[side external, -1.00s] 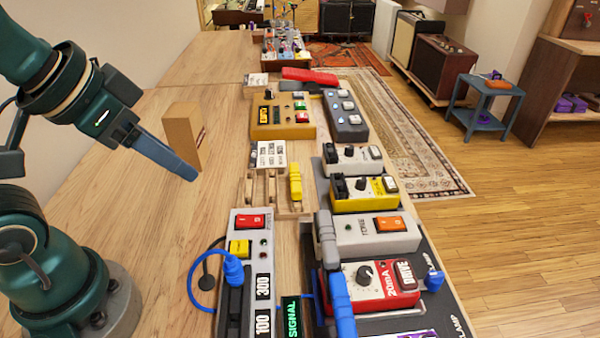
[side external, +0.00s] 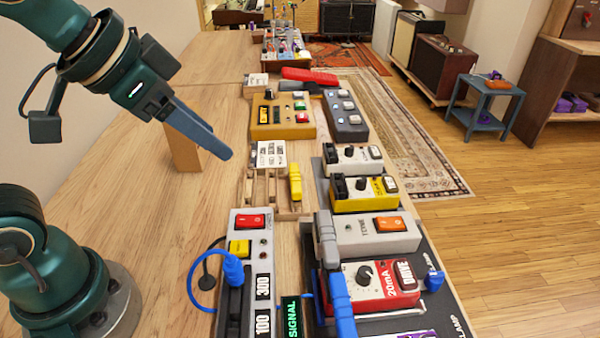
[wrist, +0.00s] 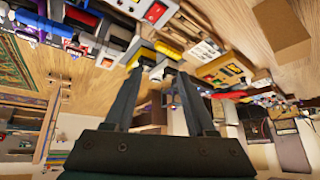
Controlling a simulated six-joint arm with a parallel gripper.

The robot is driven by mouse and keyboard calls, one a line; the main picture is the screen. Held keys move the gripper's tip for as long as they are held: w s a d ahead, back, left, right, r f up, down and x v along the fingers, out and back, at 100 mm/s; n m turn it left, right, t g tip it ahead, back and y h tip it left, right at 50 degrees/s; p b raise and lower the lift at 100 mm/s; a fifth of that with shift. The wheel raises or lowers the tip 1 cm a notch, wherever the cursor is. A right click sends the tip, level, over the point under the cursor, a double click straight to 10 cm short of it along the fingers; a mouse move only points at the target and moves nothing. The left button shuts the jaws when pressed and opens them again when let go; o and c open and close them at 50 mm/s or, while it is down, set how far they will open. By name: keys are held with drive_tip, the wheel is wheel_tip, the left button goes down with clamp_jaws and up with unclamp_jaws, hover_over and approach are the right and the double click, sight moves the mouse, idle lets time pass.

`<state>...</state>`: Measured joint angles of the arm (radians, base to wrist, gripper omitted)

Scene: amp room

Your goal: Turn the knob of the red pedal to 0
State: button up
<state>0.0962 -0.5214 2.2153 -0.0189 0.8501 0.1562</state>
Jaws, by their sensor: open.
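The red pedal (side external: 396,290) labelled DRIVE and 20mA lies near the front right of the table in the side view. Its black knob (side external: 364,275) is on the pedal's left part. A grey bracket with a blue lever (side external: 341,303) stands close to the left of that knob. My gripper (side external: 226,154) is in the air over the table, left of and beyond the red pedal, touching nothing I can see. Its two fingers show apart and empty in the wrist view (wrist: 156,72). I cannot make out the red pedal's knob in the wrist view.
A grey pedal with an orange switch (side external: 375,233) and a yellow pedal (side external: 365,192) lie behind the red one. A power unit with a blue plug (side external: 232,267) and cable is to its left. A cardboard box (side external: 184,152) stands behind my gripper. The table's left part is mostly bare.

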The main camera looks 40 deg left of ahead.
drive_tip(key=w+d+m+h, duration=0.1)
drive_tip(key=w+d+m, duration=0.1)
drive_tip(key=w+d, duration=0.25)
drive_tip(key=m+g+h, duration=0.1)
drive_tip(key=m+g, duration=0.2)
drive_tip(key=m, duration=0.2)
hover_over(367, 271)
drive_tip(key=s+a, duration=0.2)
drive_tip(key=f, duration=0.9)
drive_tip(key=shift+w+d+f, duration=0.15)
drive_tip(key=shift+w, duration=0.05)
drive_tip(key=shift+d+f+g, duration=0.15)
drive_tip(key=shift+f+g, duration=0.1)
drive_tip(key=shift+g, duration=0.05)
drive_tip(key=shift+x, duration=2.2)
clamp_jaws()
